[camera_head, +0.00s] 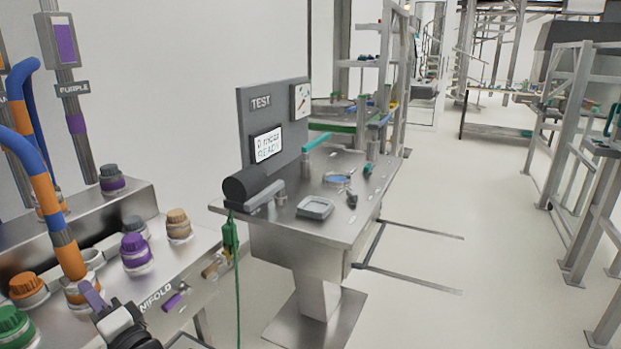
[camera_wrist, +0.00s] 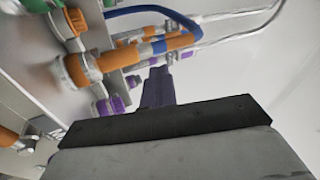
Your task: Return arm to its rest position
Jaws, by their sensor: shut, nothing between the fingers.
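My gripper (camera_head: 88,291) is at the lower left of the head view, with purple fingers and a white and black body. It is beside the front of the metal manifold bench (camera_head: 196,243). In the wrist view my gripper's purple fingers (camera_wrist: 157,86) are together, with nothing between them. Orange and blue hoses (camera_wrist: 150,45) and an orange coupling (camera_wrist: 75,72) lie beyond the fingers there. Most of my arm is out of the head view.
The bench carries a purple cap (camera_head: 135,252), a tan cap (camera_head: 178,222), an orange cap (camera_head: 27,287) and a green cap (camera_head: 10,325). An orange and blue hose (camera_head: 47,195) rises close to my gripper. A test table (camera_head: 300,235) stands farther right. Open floor (camera_head: 450,215) lies right.

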